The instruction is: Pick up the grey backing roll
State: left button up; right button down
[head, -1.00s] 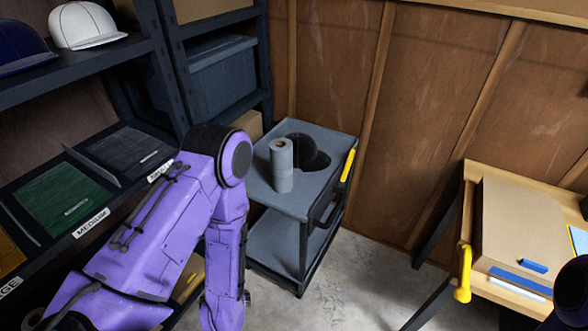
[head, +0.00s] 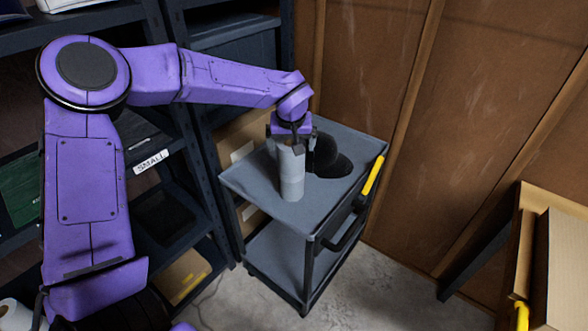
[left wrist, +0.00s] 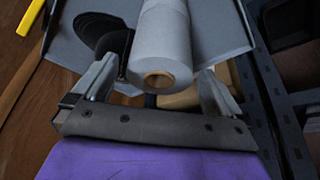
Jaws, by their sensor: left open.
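The grey backing roll (head: 291,180) stands upright on the top shelf of the grey cart (head: 248,183). In the left wrist view the roll (left wrist: 167,42) shows its brown core end towards the camera, centred ahead of my left gripper (left wrist: 158,80). My left gripper (head: 292,140) is open at the roll's upper end in the head view, with one finger on each side of it in the wrist view. I cannot tell whether the fingers touch it. My right gripper is not in view.
A black cap (head: 327,158) lies on the cart right behind the roll. The cart has a yellow handle (head: 373,175) on its right. Dark shelving (head: 185,110) stands left, a wooden wall (head: 380,70) behind, and a workbench (head: 520,240) at the right.

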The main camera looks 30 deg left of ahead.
aim_at(291, 170)
pick_arm(q)
jog(key=shift+s+a+f, duration=0.15)
jog(key=shift+s+f, duration=0.05)
jog(key=shift+f, duration=0.05)
jog(key=x, duration=0.5)
jog(key=shift+w+f, duration=0.3)
jog(key=shift+w, duration=0.1)
jog(key=shift+s+r, duration=0.1)
jog(key=shift+s, duration=0.1)
jog(key=shift+c, duration=0.9)
jog(key=c, duration=1.3)
jog(key=shift+r, duration=0.1)
jog(key=shift+r, duration=0.1)
